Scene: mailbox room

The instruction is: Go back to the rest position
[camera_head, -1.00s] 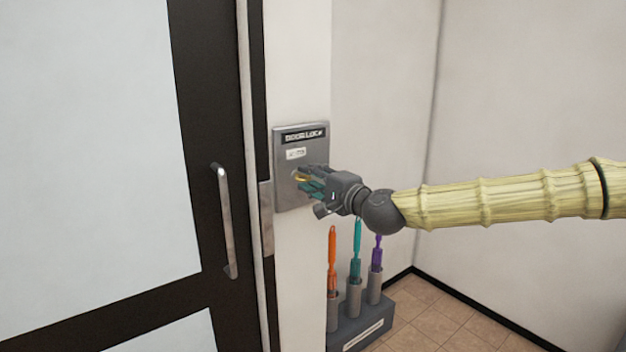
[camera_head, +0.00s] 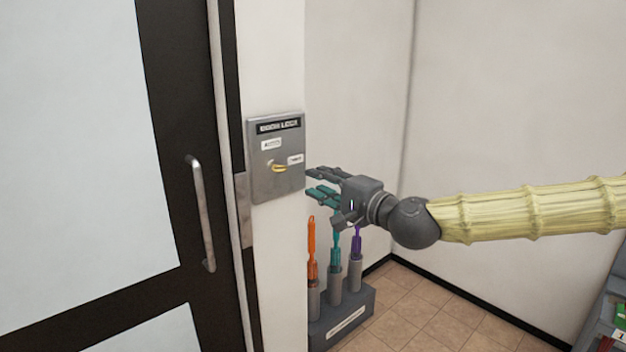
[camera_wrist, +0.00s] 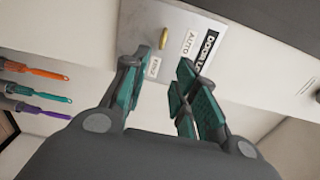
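My gripper (camera_head: 318,186) is open and empty, just right of the door lock panel (camera_head: 262,190) and apart from it. In the wrist view, my gripper (camera_wrist: 155,85) has its teal-padded fingers spread with nothing between them. The grey metal panel carries a black "DOOR LOCK" label (camera_head: 279,126), two small white labels and a brass-coloured knob (camera_head: 279,168). The knob also shows in the wrist view (camera_wrist: 163,38), beyond the fingers. One white label reads "AUTO" (camera_wrist: 190,43) in the wrist view.
A glazed door with a dark frame and a metal handle (camera_head: 202,213) stands at left. Below my gripper, a grey stand (camera_head: 350,320) holds orange (camera_head: 312,245), teal and purple tools upright. A shelf edge (camera_head: 602,320) shows at lower right. Tiled floor lies between.

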